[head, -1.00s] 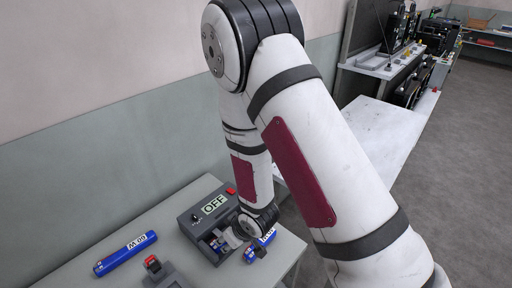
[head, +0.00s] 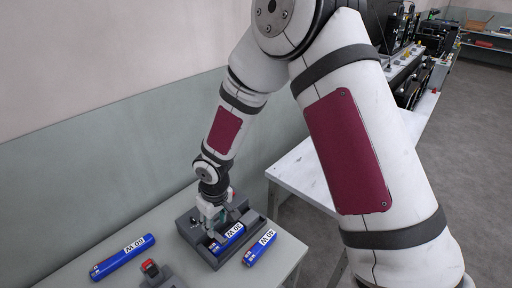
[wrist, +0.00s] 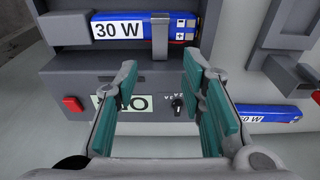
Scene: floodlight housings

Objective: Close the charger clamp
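The grey charger (wrist: 60,75) holds a blue battery (wrist: 130,27) marked "30 W". The same battery shows in the charger in the head view (head: 228,237). A narrow grey clamp bar (wrist: 160,40) crosses in front of the battery in the wrist view; I cannot tell whether it touches it. My gripper (wrist: 158,72) is open and empty, its green-padded fingers on either side of the bar's line, over the charger's control face. In the head view my gripper (head: 214,214) is at the charger's rear, hiding part of it. A finger partly covers the display (wrist: 133,103).
A red button (wrist: 73,104) and a dark knob (wrist: 178,104) sit on the charger face. A blue battery (head: 260,247) lies right of the charger. A longer blue one (head: 123,257) lies left, near a grey device with a red part (head: 150,267).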

